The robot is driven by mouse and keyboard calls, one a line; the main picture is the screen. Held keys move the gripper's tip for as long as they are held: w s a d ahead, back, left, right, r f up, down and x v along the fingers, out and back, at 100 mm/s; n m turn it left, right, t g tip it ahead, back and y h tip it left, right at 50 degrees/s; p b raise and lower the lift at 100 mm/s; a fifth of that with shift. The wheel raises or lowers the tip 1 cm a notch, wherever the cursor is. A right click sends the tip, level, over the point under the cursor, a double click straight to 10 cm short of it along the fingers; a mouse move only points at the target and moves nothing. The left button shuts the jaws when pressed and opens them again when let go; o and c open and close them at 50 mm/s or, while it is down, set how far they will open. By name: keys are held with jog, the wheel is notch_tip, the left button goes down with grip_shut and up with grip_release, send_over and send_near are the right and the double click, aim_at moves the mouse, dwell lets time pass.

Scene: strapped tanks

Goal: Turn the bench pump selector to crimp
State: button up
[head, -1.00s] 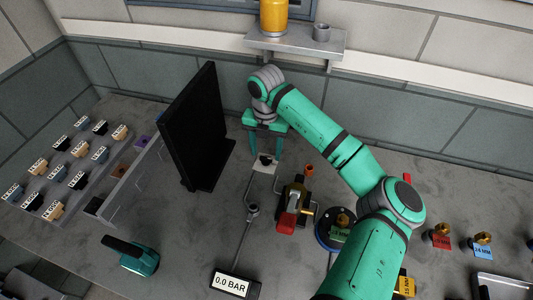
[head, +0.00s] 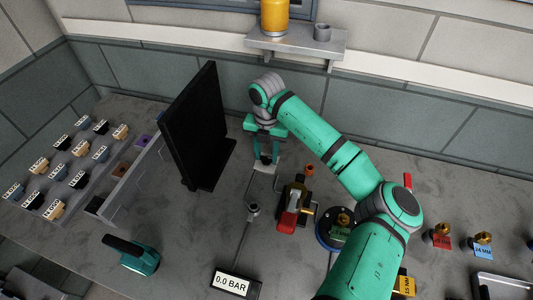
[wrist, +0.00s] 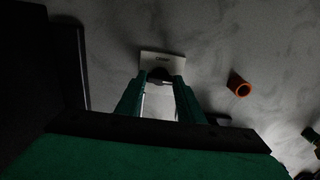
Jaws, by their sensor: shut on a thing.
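The selector is a small dark knob (wrist: 159,75) on a pale plate (wrist: 163,61) on the bench. The plate carries a short dark label that is too small to read surely. My green gripper (head: 267,160) points down at the bench and is shut on the knob, with one finger on each side. The fingers (wrist: 160,84) also show in the wrist view, and they hide part of the knob. The knob's exact pointing direction cannot be told. A display reading 0.0 BAR (head: 231,284) stands at the front of the bench.
A tall black panel (head: 192,125) stands close to the left of my gripper. A red and brass fitting (head: 291,210) and a small orange cylinder (head: 310,170) stand to the right. A lever with a grey knob (head: 253,209) is in front.

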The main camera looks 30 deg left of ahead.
jog(key=n, duration=0.4)
jog(key=shift+w+r+n, duration=0.1)
jog(key=shift+n, duration=0.3)
jog(key=n, duration=0.4)
jog(key=shift+n, duration=0.3)
jog(key=n, duration=0.4)
jog(key=shift+a+n, duration=0.1)
jog(key=shift+n, duration=2.1)
jog(key=o, duration=1.1)
jog(key=shift+c, duration=0.2)
